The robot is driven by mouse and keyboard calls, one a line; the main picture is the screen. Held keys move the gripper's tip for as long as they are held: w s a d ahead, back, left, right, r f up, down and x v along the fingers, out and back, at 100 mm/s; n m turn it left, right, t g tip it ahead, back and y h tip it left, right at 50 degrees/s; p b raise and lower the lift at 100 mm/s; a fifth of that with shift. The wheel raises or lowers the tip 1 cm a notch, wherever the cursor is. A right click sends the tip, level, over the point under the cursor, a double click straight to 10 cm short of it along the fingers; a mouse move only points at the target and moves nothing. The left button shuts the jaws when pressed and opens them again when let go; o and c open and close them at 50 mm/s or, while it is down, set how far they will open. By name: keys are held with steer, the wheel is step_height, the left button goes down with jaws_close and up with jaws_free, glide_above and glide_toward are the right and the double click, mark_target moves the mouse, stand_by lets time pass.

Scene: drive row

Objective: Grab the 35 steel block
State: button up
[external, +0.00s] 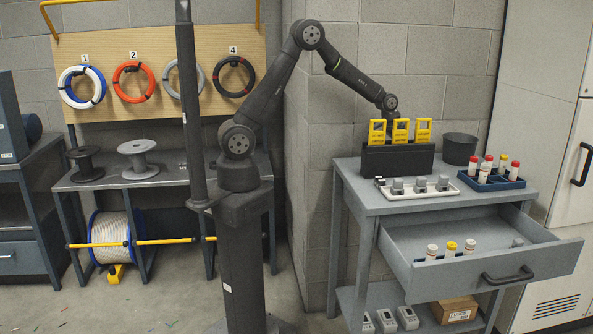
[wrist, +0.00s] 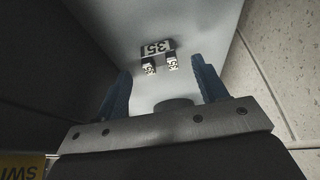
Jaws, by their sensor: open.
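In the wrist view, a small steel-grey block (wrist: 155,47) with "35" on its face lies on the grey bench top. Two smaller white "35" marks show just below it; I cannot tell whether they belong to the same piece. My gripper (wrist: 160,83) is open, with its blue fingers apart on either side of the view. The block lies beyond the fingertips, between their lines, and nothing is held. In the external view my gripper and the block are hidden behind the black holder with yellow-topped units.
The black holder (external: 398,161) with yellow units (external: 400,130) stands at the bench's back. A dark cup (external: 459,149), a blue rack (external: 490,181) of capped vials and a white tray (external: 416,192) stand nearby. The drawer (external: 480,262) is open. A wall runs close behind.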

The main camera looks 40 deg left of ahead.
steer(key=shift+x, duration=1.65)
steer(key=c, duration=1.2)
